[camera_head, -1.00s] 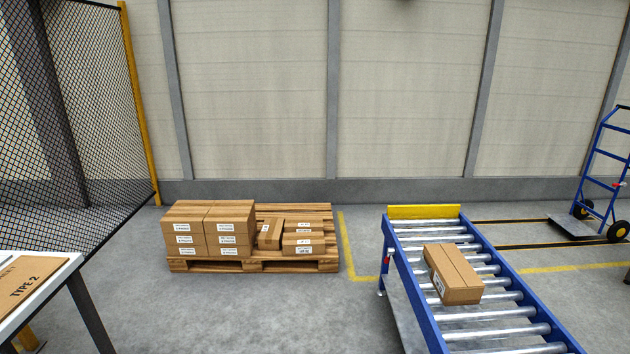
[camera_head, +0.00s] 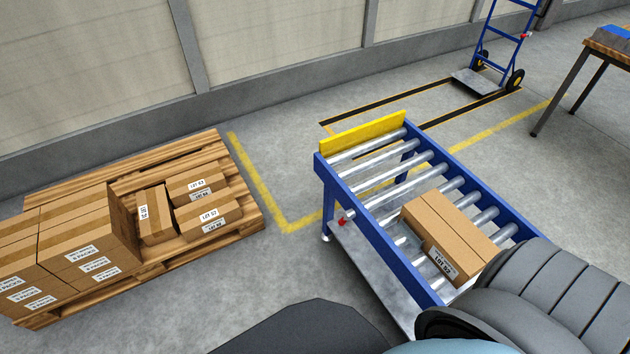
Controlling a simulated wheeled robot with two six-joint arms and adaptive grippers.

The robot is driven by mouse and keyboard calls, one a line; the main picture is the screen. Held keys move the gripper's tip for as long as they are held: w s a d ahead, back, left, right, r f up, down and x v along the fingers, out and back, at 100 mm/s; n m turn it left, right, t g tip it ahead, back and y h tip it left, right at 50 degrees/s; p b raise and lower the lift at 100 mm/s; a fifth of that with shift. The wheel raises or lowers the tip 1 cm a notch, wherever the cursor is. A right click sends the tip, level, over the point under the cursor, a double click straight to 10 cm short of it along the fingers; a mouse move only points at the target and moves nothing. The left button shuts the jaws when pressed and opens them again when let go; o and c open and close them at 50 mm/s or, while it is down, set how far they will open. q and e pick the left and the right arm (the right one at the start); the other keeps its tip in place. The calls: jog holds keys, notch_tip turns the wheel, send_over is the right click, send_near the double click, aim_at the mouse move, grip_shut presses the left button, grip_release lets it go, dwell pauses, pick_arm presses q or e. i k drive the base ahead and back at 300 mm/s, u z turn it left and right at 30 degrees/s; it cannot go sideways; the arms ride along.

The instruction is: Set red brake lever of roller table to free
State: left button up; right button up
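The roller table (camera_head: 375,229) has a blue frame, bare metal rollers and a yellow end stop (camera_head: 362,132). Its small red brake lever (camera_head: 343,222) sits on the outside of the left side rail, near the yellow end. Whether it is set to brake or free is too small to tell. A brown carton (camera_head: 448,238) rests on the rollers. A dark grey part of my own arm covers the near right end of the table. Neither of my grippers shows in the head view.
A wooden pallet (camera_head: 250,222) with several cartons stands on the floor at left. A blue hand truck (camera_head: 500,50) stands behind the table, and a dark-legged table (camera_head: 590,75) at far right. Grey floor is clear between pallet and roller table.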

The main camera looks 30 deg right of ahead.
aim_at(349, 215)
jog(key=i, duration=1)
jog(key=z, duration=1.1)
jog(key=i, duration=0.7)
jog(key=z, duration=1.85)
